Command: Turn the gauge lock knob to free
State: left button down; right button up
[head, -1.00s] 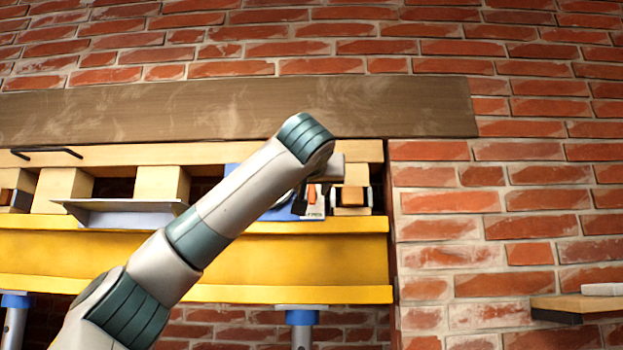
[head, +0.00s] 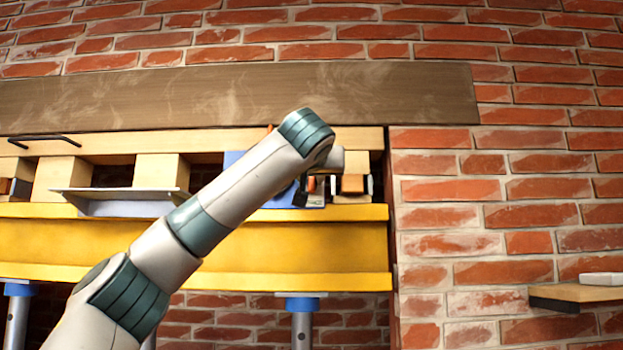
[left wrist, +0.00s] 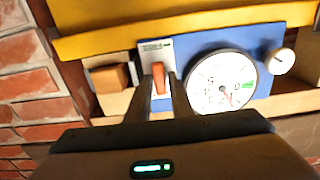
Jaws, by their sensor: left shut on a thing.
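The gauge lock knob is an orange bar-shaped handle (left wrist: 160,76) by a white lettered plate (left wrist: 156,48) on a blue panel (left wrist: 262,40). In the left wrist view it stands nearly upright, tilted slightly. My left gripper (left wrist: 162,92) is shut on it, one dark finger on each side. The lettering is too small to read. In the head view the orange knob (head: 311,184) shows beside the gripper, and my left arm hides most of the panel. A round white gauge (left wrist: 218,82) sits right of the knob in the left wrist view. My right gripper is not in view.
A pale round knob (left wrist: 281,61) is at the panel's far right in the wrist view. A yellow beam (head: 300,250) runs below the panel. A wooden block (head: 354,183) is close to the gripper. A small shelf (head: 575,293) is at right.

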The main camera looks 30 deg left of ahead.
pick_arm(q)
jog(key=shift+f, duration=0.1)
jog(key=shift+d+f+m+b, duration=0.15)
jog(key=shift+m+b, duration=0.25)
jog(key=shift+b, duration=0.65)
jog(key=shift+m+b, duration=0.6)
jog(key=shift+b, duration=0.35)
jog(key=shift+m+b, duration=0.8)
jog(key=shift+m, duration=1.5)
jog(key=m, duration=0.4)
jog(key=shift+w+m, duration=0.1)
jog(key=shift+m, duration=0.2)
jog(key=m, duration=0.3)
jog(key=shift+m, duration=1.9)
jog(key=shift+f, duration=0.1)
